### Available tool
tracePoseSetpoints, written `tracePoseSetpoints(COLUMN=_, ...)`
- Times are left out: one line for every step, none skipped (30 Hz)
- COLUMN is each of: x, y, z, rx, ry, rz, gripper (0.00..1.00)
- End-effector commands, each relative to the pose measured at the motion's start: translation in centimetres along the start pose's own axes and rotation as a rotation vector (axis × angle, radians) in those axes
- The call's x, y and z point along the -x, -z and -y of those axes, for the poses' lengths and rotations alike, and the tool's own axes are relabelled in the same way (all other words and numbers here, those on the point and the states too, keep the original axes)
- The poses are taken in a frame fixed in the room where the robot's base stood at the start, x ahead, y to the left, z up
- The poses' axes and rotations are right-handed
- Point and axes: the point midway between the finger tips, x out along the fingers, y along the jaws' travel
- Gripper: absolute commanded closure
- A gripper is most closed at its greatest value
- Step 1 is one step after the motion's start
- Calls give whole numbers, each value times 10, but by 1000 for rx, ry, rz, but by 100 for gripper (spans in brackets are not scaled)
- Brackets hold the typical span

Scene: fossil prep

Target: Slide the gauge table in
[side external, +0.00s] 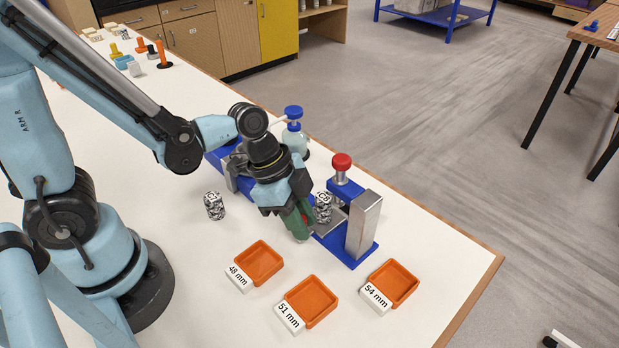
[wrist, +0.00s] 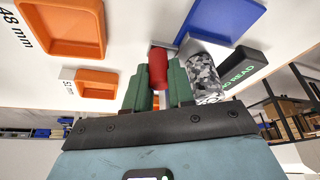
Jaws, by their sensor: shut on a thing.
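The gauge stands on a blue base (side external: 348,259), with a metal upright block (side external: 363,225) and a red-topped knob (side external: 341,161). A black-and-white patterned cylinder (side external: 323,207) stands at the gauge beside the metal block; the grey table under it is mostly hidden. My gripper (side external: 300,226) reaches down at the gauge's near side. In the wrist view, its green fingers (wrist: 158,82) are shut on a red handle (wrist: 158,68) on a metal rod. The patterned cylinder (wrist: 205,72) shows just right of the fingers.
Orange trays marked 48 mm (side external: 260,262), 51 mm (side external: 311,300) and 54 mm (side external: 394,283) lie in front. Another patterned cylinder (side external: 214,205) stands left of my gripper. A blue-capped bottle (side external: 294,135) stands behind. A black readout (wrist: 245,66) is near the gauge.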

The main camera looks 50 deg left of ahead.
Motion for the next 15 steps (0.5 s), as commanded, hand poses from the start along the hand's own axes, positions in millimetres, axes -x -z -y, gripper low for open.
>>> tracePoseSetpoints(x=0, y=0, z=0, rx=1, ry=0, rz=-1, gripper=100)
tracePoseSetpoints(x=0, y=0, z=0, rx=1, ry=0, rz=-1, gripper=100)
tracePoseSetpoints(x=0, y=0, z=0, rx=1, ry=0, rz=-2, gripper=100)
tracePoseSetpoints(x=0, y=0, z=0, rx=1, ry=0, rz=-2, gripper=100)
tracePoseSetpoints(x=0, y=0, z=0, rx=1, ry=0, rz=-2, gripper=75)
tracePoseSetpoints(x=0, y=0, z=0, rx=1, ry=0, rz=-2, gripper=69)
tracePoseSetpoints(x=0, y=0, z=0, rx=1, ry=0, rz=-2, gripper=66)
tracePoseSetpoints(x=0, y=0, z=0, rx=1, ry=0, rz=-2, gripper=66)
tracePoseSetpoints(x=0, y=0, z=0, rx=1, ry=0, rz=-2, gripper=66)
tracePoseSetpoints(x=0, y=0, z=0, rx=0, ry=0, rz=-2, gripper=66)
tracePoseSetpoints(x=0, y=0, z=0, rx=0, ry=0, rz=-1, gripper=66)
tracePoseSetpoints(x=0, y=0, z=0, rx=0, ry=0, rz=-1, gripper=66)
tracePoseSetpoints(x=0, y=0, z=0, rx=0, ry=0, rz=-1, gripper=66)
tracePoseSetpoints(x=0, y=0, z=0, rx=0, ry=0, rz=-1, gripper=66)
tracePoseSetpoints(x=0, y=0, z=0, rx=0, ry=0, rz=-1, gripper=66)
